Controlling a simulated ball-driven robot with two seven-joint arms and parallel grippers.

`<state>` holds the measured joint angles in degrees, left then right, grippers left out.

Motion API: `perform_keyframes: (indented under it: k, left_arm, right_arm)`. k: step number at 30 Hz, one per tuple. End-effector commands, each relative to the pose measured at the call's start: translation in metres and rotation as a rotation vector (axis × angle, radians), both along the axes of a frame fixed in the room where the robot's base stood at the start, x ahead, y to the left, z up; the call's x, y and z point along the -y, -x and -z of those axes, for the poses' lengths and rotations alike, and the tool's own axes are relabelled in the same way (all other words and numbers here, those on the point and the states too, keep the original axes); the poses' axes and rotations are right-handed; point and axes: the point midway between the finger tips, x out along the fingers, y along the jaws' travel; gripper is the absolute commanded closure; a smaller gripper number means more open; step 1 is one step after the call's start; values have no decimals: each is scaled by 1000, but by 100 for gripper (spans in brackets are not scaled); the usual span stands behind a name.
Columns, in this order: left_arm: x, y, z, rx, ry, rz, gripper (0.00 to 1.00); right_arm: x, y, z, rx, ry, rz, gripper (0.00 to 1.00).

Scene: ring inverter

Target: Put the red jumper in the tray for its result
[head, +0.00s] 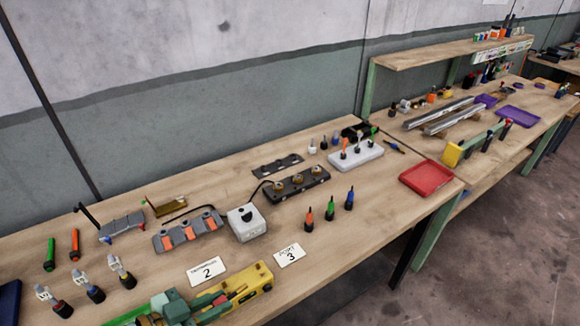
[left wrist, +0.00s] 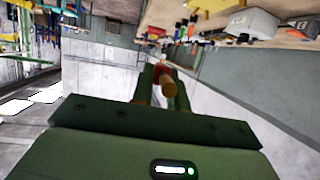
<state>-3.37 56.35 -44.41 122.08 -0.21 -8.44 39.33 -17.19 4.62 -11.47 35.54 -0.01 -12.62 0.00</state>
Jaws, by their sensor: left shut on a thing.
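My left gripper (head: 198,304) is at the bottom of the head view, low over the front of the bench, beside a yellow device (head: 245,287). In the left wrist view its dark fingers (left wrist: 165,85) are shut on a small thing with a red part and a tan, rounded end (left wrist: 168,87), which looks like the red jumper. An empty red tray (head: 428,178) lies at the bench's right end. Purple trays (head: 517,118) lie on the far bench. My right gripper is not in view.
A grey box with a black knob (head: 247,222) stands mid-bench, near a block with orange parts (head: 187,232) and a dark strip (head: 297,184). Cards marked 2 (head: 207,272) and 3 (head: 289,255) lie in front. Small upright plugs (head: 329,213) stand before the red tray.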

Motion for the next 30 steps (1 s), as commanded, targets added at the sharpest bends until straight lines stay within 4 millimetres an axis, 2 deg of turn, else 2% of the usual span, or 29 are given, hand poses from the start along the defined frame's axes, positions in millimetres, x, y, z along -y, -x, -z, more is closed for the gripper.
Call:
perform_keyframes:
  k: [1, 8, 13, 16, 19, 26, 30]
  left_arm:
    - [-1, -12, -6, 6, 6, -50, 100]
    - [-9, -62, -39, 5, 15, -319, 100]
    - [-32, -90, -70, -1, 24, -594, 100]
    - [-49, -97, -80, -2, 21, -734, 100]
    - [-57, -100, -85, -2, 16, -806, 100]
    - [-56, -101, -78, 0, 2, -845, 100]
    - [-57, -101, -85, 4, 3, -843, 100]
  right_arm:
    - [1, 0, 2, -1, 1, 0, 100]
    - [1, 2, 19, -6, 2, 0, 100]
    - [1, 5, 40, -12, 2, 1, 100]
    - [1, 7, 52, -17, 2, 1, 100]
    - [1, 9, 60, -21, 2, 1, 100]
    - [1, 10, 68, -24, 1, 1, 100]
    - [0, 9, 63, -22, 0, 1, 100]
